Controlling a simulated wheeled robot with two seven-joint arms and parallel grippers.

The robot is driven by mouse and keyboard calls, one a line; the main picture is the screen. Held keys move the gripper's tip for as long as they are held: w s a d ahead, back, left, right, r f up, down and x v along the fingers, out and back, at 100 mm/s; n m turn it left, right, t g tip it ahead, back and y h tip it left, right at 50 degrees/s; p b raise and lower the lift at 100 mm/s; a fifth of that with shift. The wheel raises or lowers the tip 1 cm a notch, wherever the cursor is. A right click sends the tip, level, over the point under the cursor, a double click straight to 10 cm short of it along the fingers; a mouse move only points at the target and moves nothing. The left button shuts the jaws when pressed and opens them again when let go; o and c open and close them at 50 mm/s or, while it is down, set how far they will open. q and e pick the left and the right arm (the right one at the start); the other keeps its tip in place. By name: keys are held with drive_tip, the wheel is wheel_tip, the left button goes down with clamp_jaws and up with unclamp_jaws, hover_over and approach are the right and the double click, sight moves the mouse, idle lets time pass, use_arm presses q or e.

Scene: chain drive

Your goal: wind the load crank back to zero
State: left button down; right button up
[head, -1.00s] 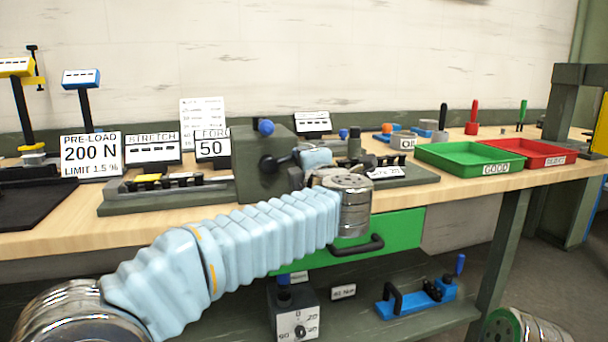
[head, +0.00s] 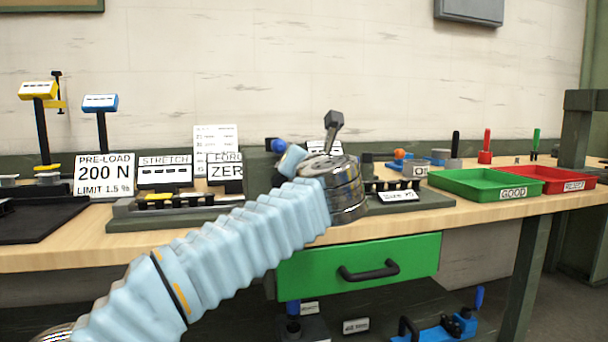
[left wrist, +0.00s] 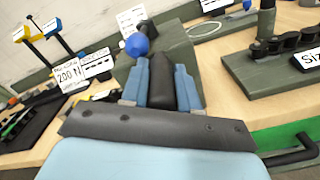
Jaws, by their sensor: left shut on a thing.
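My left arm comes in from the left in the head view; its wrist covers most of the crank and the fingers. In the left wrist view my left gripper (left wrist: 177,76) has its blue fingers closed on the black crank handle (left wrist: 180,88). The grey-green housing (left wrist: 172,50) stands just beyond, with a blue ball knob (left wrist: 137,44) that also shows in the head view (head: 278,145). The force sign (head: 225,172) shows "ZER", its right end cut off by the housing. My right gripper is not in view.
A pre-load sign (head: 104,174) reads 200 N, limit 1.5 %. A stretch display (head: 165,172) stands beside it. A green tray (head: 455,181) and a red tray (head: 570,181) lie at right. A green drawer (head: 300,270) is below the bench top.

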use_arm(q)
drive_tip(key=shift+s+a+n+b, duration=0.15)
drive_tip(key=shift+a+n+b, duration=0.4)
drive_tip(key=shift+n, duration=0.55)
drive_tip(key=c, duration=0.8)
unclamp_jaws()
drive_tip(key=shift+c, duration=0.2)
drive_tip(key=shift+s+r, duration=0.1)
drive_tip(key=b+v, duration=0.1)
drive_tip(key=v, duration=1.2)
drive_tip(key=shift+s+b, duration=0.3)
drive_tip(key=shift+d, duration=0.1)
